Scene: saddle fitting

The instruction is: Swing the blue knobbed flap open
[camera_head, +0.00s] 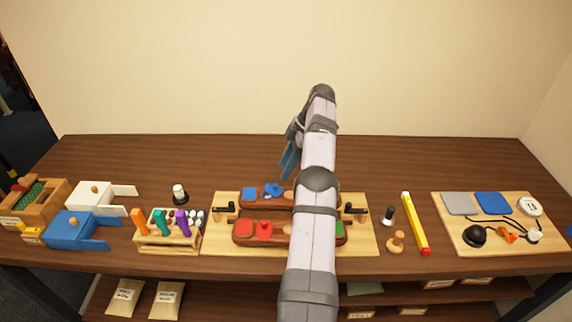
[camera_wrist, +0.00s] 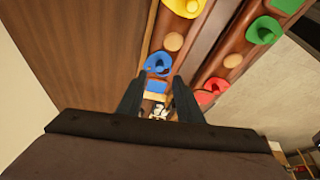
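The blue box-like piece (camera_head: 72,229) stands at the left front of the table. My gripper (camera_head: 287,164) hangs above the back of the central board, well right of the blue piece. In the wrist view my gripper (camera_wrist: 157,92) has its fingers apart with nothing held. A blue saddle shape (camera_wrist: 158,64) and a blue square (camera_wrist: 156,86) lie below, near the fingertips.
A white knobbed box (camera_head: 92,196) stands just behind the blue one. A rack of coloured handles (camera_head: 168,243) stands between the blue piece and the central board (camera_head: 220,246). The table's back strip is clear.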

